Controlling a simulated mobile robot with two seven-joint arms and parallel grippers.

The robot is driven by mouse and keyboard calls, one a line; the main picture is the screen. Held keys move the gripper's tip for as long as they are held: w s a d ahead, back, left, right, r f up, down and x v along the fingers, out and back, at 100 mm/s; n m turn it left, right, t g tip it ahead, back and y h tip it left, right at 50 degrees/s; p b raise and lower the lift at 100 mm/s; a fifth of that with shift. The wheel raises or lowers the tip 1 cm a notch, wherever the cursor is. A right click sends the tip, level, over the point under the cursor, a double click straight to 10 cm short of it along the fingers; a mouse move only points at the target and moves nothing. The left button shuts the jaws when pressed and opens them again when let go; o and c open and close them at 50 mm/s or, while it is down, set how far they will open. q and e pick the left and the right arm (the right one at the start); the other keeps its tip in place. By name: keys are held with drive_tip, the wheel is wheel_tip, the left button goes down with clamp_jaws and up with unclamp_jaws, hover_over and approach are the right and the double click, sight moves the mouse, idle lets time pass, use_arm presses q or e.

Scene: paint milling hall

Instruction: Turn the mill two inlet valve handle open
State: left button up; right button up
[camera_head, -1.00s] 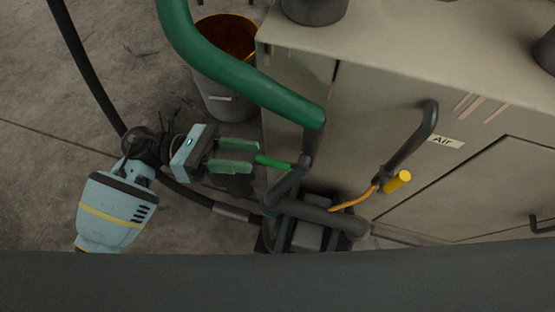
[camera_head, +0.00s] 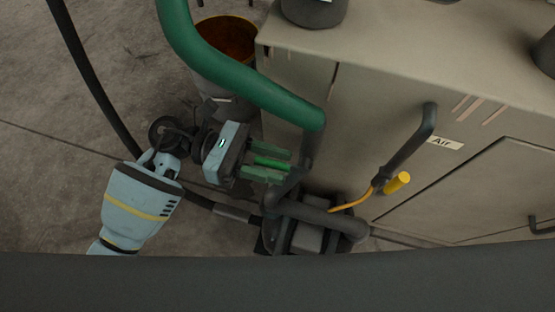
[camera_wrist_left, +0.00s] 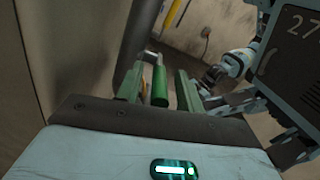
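The green valve handle (camera_head: 270,162) sits on the dark pipework low beside the cabinet. My left gripper (camera_head: 280,167) has come in from the left, and its two green fingers are on either side of the handle. In the left wrist view the handle (camera_wrist_left: 160,86) stands between the fingertips (camera_wrist_left: 159,88), with a gap visible on each side, so the gripper is open around it. The fingers partly hide the handle and its joint with the pipe in the head view. No label for mill two shows. My right gripper is not seen.
A thick green hose (camera_head: 240,85) passes just above my left gripper. A bucket with brown contents (camera_head: 228,100) stands behind it. The grey cabinet (camera_head: 375,90) with an "Air" label (camera_head: 445,143) and a yellow handle (camera_head: 398,182) is to the right. Open floor lies left.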

use_arm(q)
drive_tip(key=shift+s+d, duration=0.2)
drive_tip(key=shift+d, duration=0.3)
drive_tip(key=c, duration=0.7)
clamp_jaws()
drive_tip(key=shift+r, duration=0.1)
